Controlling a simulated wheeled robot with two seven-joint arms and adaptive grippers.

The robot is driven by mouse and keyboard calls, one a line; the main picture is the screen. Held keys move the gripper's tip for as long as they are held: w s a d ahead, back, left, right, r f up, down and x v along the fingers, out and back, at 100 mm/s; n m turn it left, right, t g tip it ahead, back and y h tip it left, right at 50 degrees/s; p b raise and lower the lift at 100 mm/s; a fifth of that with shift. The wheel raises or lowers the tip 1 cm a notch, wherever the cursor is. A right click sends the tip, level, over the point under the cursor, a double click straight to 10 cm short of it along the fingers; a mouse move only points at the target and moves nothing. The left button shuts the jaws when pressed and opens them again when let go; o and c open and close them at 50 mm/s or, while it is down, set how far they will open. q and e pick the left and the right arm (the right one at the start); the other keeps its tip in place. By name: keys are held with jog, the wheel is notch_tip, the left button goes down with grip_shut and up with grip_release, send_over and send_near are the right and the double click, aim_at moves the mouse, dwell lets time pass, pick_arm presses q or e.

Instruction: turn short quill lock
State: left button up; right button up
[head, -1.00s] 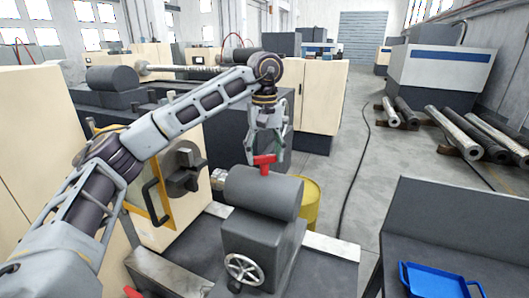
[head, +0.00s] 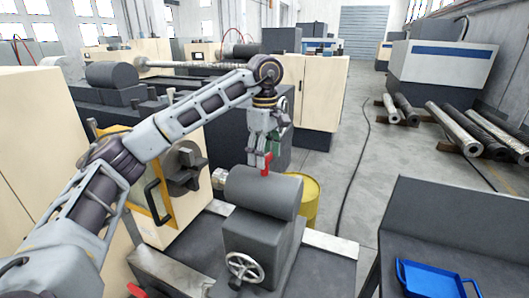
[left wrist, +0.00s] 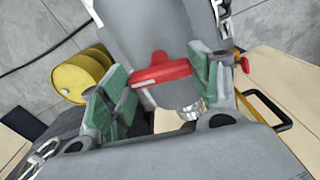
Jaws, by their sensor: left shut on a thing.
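The short quill lock, a red lever (head: 266,164), stands on top of the grey tailstock (head: 262,192) in the head view. My left gripper (head: 264,158) reaches down onto it from above and is shut on it. In the left wrist view the red lever (left wrist: 160,74) lies between the green finger pads, with the grey tailstock barrel (left wrist: 145,25) behind it. Its red hub shows at the lever's middle. The gripper partly covers the lever in the head view. My right gripper is in neither view.
A handwheel (head: 244,268) is on the tailstock's near end. A chuck (head: 184,168) and a door with a black handle are to the left. A second red handle (head: 137,291) is low at left. A yellow barrel (head: 311,195) stands behind; a blue tray (head: 437,279) is at right.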

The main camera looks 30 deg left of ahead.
pick_arm(q)
jog(key=shift+n, duration=1)
jog(key=o, duration=1)
jog(key=shift+r, duration=0.15)
jog(key=shift+r, duration=0.1)
notch_tip(320, 180, up, 12)
jog(key=shift+f, duration=0.25)
dwell(0.7)
